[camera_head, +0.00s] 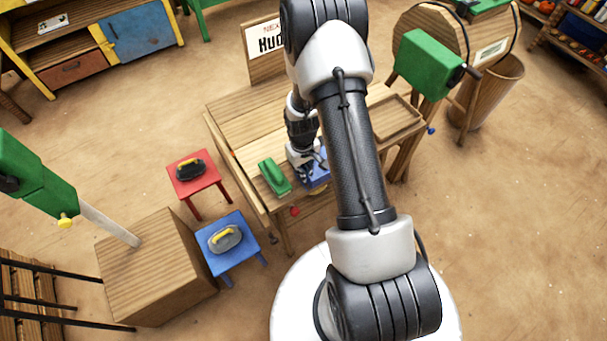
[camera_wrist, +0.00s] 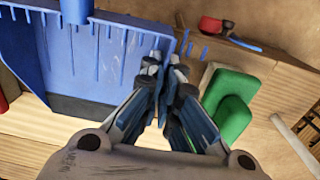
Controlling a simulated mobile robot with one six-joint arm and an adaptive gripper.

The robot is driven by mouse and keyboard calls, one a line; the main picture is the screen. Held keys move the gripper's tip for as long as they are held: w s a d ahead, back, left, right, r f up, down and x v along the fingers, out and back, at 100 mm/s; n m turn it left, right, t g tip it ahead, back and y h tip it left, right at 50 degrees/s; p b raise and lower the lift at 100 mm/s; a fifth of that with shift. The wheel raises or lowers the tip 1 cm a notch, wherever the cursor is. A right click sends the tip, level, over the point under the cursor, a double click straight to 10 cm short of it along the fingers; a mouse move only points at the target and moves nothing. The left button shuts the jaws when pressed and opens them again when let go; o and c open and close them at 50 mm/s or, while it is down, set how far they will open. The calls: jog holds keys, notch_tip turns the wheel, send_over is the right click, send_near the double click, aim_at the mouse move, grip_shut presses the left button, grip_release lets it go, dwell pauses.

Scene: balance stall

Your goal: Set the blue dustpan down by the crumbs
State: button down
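The blue dustpan (camera_head: 318,179) is at the wooden table's front edge in the head view, partly hidden by my arm. In the wrist view the ridged blue pan (camera_wrist: 100,50) fills the upper left. My gripper (camera_wrist: 168,72) has its fingers brought together on a narrow blue part at the pan's right end. In the head view my gripper (camera_head: 304,160) is right beside the dustpan, above the table. I cannot make out whether the pan touches the tabletop. No crumbs can be made out clearly in either view.
A green block-shaped thing (camera_head: 274,177) lies left of my gripper, also close in the wrist view (camera_wrist: 230,105). The wooden table (camera_head: 245,115) has bare room behind. A tray (camera_head: 396,118) is at its right. Red (camera_head: 193,174) and blue (camera_head: 228,256) stools stand left.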

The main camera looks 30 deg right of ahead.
jog(key=shift+f, duration=0.45)
jog(key=shift+f, duration=0.2)
jog(key=c, duration=1.8)
grip_release()
